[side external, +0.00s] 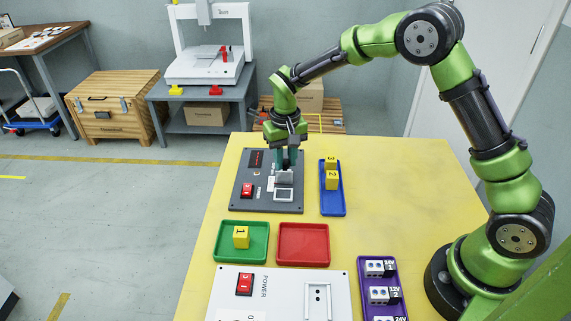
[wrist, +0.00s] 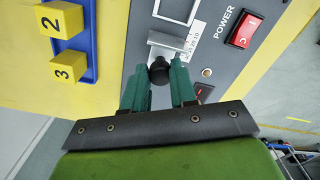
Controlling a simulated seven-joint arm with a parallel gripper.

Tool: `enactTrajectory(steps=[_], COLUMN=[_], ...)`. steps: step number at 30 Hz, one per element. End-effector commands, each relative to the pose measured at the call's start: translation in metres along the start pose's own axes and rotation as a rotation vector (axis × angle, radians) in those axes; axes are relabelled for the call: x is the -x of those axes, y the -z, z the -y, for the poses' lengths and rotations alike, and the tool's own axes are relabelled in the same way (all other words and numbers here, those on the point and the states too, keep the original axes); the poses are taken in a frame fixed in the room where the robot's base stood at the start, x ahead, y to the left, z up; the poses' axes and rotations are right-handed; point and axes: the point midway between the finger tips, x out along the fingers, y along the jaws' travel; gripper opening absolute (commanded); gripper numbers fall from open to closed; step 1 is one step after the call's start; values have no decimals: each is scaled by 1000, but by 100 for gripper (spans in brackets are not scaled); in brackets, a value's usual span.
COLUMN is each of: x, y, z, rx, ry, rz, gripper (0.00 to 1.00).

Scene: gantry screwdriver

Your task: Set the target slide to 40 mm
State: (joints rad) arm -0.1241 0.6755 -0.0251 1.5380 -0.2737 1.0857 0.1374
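A dark grey panel (side external: 275,208) lies on the yellow table, with a light grey slide part and a white scale strip on it. In the wrist view the scale strip (wrist: 193,38) shows small numbers, too small to read surely. A black round knob (wrist: 160,70) sits at the end of the light grey slide block (wrist: 166,42). My gripper (wrist: 160,68) is low over the panel, its two teal fingers on either side of the knob. I cannot tell whether they press on it. In the side view my gripper (side external: 289,163) hides the knob.
A blue tray (side external: 332,206) with yellow blocks 2 and 3 is beside the panel. Green (side external: 228,257) and red (side external: 303,260) trays, a white panel (side external: 280,300) and a purple tray (side external: 368,262) are nearer.

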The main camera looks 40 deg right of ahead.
Motion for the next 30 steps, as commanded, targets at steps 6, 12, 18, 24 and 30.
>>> enactTrajectory(steps=[6, 12, 18, 24, 30], x=[0, 0, 0, 0, 0], y=[0, 5, 22, 24, 23], z=[0, -2, -10, -11, -11], rx=[1, -1, 1, 2, 1], ry=[1, 0, 1, -1, -1], rz=[-1, -1, 0, -5, -4], gripper=[0, 0, 0, 0, 38])
